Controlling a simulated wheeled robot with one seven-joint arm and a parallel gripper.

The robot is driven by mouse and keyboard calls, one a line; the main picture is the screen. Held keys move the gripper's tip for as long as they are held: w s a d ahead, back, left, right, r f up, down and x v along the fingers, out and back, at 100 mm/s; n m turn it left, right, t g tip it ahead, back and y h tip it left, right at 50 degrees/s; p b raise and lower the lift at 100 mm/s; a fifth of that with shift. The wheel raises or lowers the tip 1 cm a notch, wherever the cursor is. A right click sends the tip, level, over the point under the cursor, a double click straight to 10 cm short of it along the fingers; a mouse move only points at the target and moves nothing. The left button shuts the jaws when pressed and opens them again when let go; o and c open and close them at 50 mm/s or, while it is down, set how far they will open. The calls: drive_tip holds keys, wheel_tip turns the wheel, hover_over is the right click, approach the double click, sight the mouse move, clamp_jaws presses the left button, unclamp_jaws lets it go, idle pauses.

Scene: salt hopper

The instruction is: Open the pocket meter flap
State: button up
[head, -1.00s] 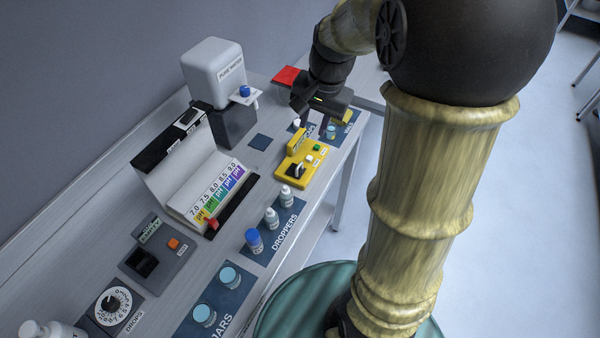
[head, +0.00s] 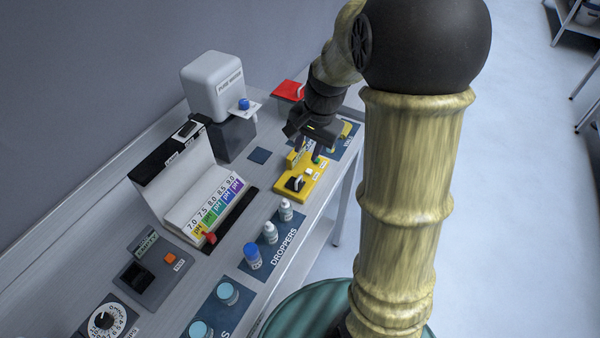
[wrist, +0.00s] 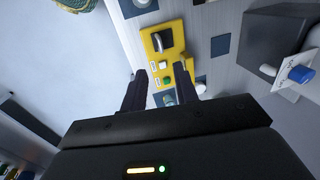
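The yellow pocket meter (head: 313,184) sits on the bench near its front edge, with a black recess holding a pale lever-like piece, and green and white buttons. A raised yellow part, perhaps the flap, stands at its back; my gripper partly covers it. In the wrist view the meter (wrist: 179,37) lies beyond the fingertips, with the recess at its far end and the buttons nearer. My gripper (head: 307,150) points down over the back of the meter. In the wrist view my gripper (wrist: 161,70) is open, with nothing held between its fingers. Contact cannot be told.
A pure water dispenser (head: 213,85) stands behind left. A pH colour chart stand (head: 180,175) is left of the meter. Dropper bottles (head: 270,233) stand in front left. A vial mat (head: 349,139) and a red item (head: 287,91) lie behind the meter.

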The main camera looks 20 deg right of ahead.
sight(298, 179)
drive_tip(key=f, duration=0.3)
drive_tip(key=w+a+f, duration=0.1)
drive_tip(key=f, duration=0.7)
drive_tip(key=shift+w+a, duration=0.25)
drive_tip(key=shift+w, duration=0.05)
drive_tip(key=shift+c, duration=0.2)
